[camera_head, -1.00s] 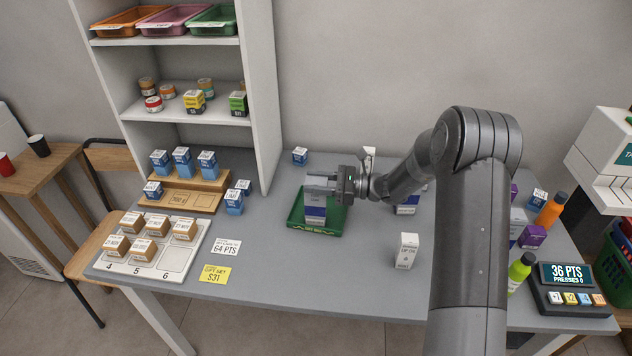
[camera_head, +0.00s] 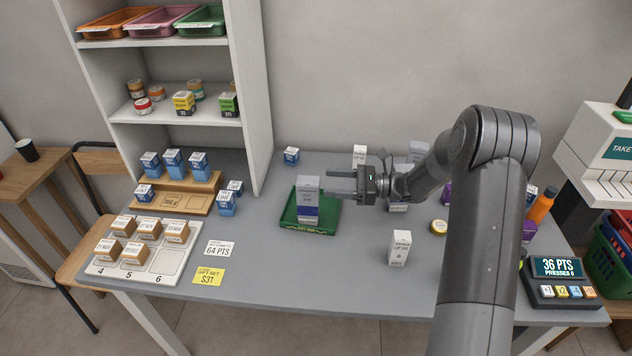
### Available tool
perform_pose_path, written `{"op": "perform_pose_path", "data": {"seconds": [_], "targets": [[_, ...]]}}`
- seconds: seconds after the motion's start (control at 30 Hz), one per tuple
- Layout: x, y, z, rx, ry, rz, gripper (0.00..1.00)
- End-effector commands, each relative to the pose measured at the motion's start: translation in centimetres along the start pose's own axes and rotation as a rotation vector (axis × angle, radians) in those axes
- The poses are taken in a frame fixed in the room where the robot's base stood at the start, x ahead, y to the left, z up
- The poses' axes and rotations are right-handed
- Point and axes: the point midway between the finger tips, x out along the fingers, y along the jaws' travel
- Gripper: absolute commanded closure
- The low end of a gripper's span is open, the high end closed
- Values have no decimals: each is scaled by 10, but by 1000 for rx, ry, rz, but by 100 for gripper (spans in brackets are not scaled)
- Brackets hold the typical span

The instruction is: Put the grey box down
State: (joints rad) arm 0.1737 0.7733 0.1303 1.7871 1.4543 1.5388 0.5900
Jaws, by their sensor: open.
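The grey box (camera_head: 308,187) stands upright in the green tray (camera_head: 323,227), on top of or in front of a dark blue part (camera_head: 307,214); I cannot tell whether that is the same box or another one. My gripper (camera_head: 341,186) is open and empty, just right of the grey box, with its fingers pointing left towards it. A gap shows between the fingertips and most of the box.
A white box (camera_head: 400,248) stands on the counter at the front right, with a small yellow-topped jar (camera_head: 438,227) behind it. Blue boxes stand on a wooden stand (camera_head: 178,196) at left. A shelf unit (camera_head: 245,90) rises behind. The counter between tray and white box is clear.

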Motion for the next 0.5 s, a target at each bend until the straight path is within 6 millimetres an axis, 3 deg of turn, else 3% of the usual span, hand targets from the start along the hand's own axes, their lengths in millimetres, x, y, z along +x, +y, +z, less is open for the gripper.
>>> {"op": "perform_pose_path", "data": {"seconds": [0.2,0.5], "targets": [[-36,0,0,1,-1,-1,38],[-46,2,2,-5,6,5,38]]}}
